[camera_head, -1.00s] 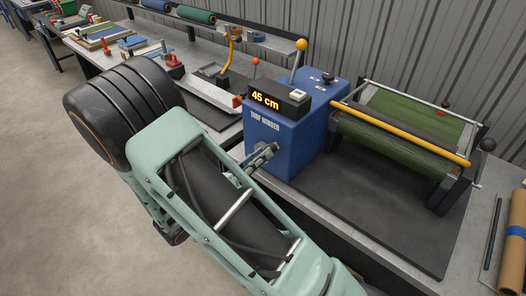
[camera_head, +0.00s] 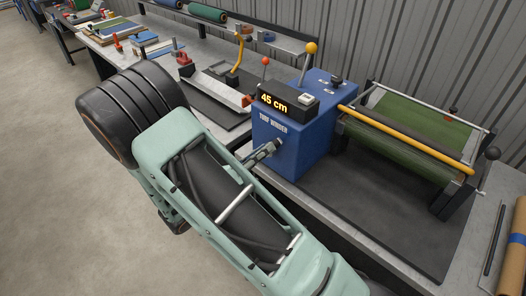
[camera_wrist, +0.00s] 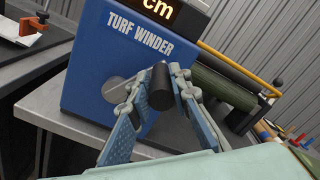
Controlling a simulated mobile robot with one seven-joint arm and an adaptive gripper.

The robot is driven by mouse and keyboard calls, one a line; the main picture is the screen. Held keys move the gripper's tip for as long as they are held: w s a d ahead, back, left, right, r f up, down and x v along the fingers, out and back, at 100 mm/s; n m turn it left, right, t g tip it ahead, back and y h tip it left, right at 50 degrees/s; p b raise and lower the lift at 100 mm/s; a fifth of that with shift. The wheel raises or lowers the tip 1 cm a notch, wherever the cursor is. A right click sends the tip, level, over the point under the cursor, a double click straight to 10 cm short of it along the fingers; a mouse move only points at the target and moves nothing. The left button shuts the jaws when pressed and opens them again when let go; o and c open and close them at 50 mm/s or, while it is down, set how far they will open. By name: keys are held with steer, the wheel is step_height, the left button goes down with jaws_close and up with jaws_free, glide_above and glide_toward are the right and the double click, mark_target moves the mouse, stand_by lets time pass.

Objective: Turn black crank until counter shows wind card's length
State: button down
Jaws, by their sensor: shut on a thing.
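The blue turf winder (camera_head: 300,140) stands on the bench, and its counter (camera_head: 275,103) reads "45 cm" in orange. In the wrist view the winder (camera_wrist: 90,65) fills the upper left, and only "cm" of the reading shows. The black crank handle (camera_wrist: 162,88) is a short dark cylinder in front of a round metal disc (camera_wrist: 118,90). My gripper (camera_wrist: 157,92) is shut on this handle, with one finger on either side. I cannot make out a wind card.
A green turf roll (camera_head: 405,145) lies in the frame right of the winder, behind a yellow bar (camera_head: 410,133). A yellow-knobbed lever (camera_head: 311,48) and a red-knobbed lever (camera_head: 265,61) rise near the counter. A brown roll (camera_head: 512,240) lies at far right.

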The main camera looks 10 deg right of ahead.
steer(key=shift+w+a, duration=0.1)
steer(key=shift+a, duration=0.05)
steer(key=c, duration=1.8)
jaws_free()
steer(key=shift+o, duration=0.2)
steer(key=v, duration=1.2)
